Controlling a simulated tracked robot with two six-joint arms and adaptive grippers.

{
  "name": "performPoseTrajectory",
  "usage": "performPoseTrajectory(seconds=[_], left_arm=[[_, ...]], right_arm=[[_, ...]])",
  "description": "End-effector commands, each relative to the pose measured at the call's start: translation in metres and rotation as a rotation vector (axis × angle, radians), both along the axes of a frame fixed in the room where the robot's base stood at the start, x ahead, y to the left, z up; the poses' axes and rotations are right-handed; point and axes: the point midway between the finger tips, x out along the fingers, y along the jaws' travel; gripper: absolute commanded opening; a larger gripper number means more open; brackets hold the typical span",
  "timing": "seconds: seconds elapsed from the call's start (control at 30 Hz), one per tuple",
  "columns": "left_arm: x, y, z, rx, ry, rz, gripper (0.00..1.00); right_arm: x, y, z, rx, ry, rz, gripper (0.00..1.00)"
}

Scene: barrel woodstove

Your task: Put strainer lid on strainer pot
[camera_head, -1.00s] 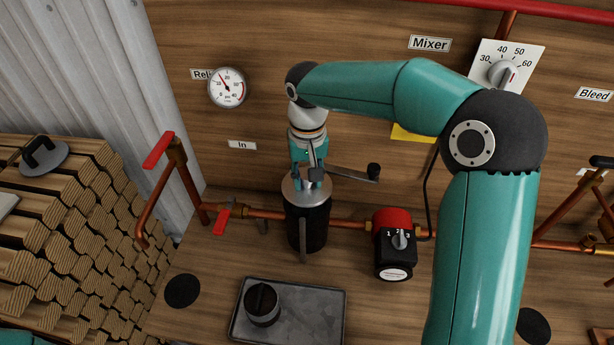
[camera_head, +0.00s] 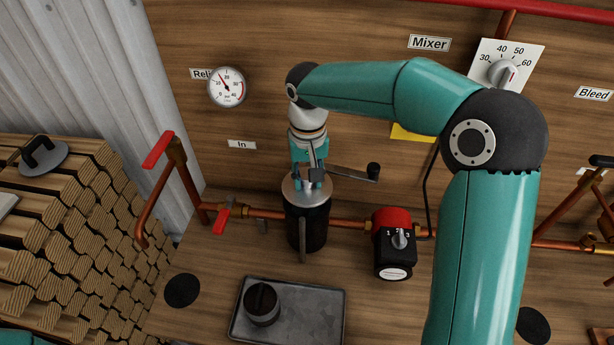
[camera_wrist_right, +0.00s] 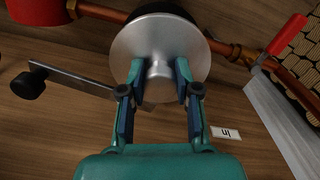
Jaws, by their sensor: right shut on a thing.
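The strainer pot (camera_head: 306,228) is a black upright cylinder against the wooden wall, joined to the copper pipe. The strainer lid (camera_head: 298,197) is a round silver disc with a central knob, level over the pot's mouth. It also shows in the right wrist view (camera_wrist_right: 160,40), hiding most of the pot. My right gripper (camera_head: 309,176) reaches down from above, its fingers on both sides of the lid's knob, shut on it. The fingers show in the right wrist view (camera_wrist_right: 161,78). I cannot tell whether the lid is fully seated. My left gripper is out of view.
A lever with a black knob (camera_head: 373,172) sticks out close behind the lid. A red-and-black pump (camera_head: 394,259) is right of the pot, a red valve handle (camera_head: 225,213) left. A grey tray (camera_head: 325,310) holding a dark cylinder (camera_head: 262,305) lies in front. Stacked wood fills the left.

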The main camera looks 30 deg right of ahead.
Motion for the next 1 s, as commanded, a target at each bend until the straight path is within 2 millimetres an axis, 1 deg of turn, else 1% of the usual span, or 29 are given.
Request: performPoseTrajectory(seconds=[0.37, 1.0], left_arm=[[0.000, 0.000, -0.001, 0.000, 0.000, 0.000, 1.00], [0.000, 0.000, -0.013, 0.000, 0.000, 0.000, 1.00]], right_arm=[[0.000, 0.000, -0.001, 0.000, -0.001, 0.000, 0.00], [0.001, 0.001, -0.017, 0.000, -0.001, 0.002, 0.00]])
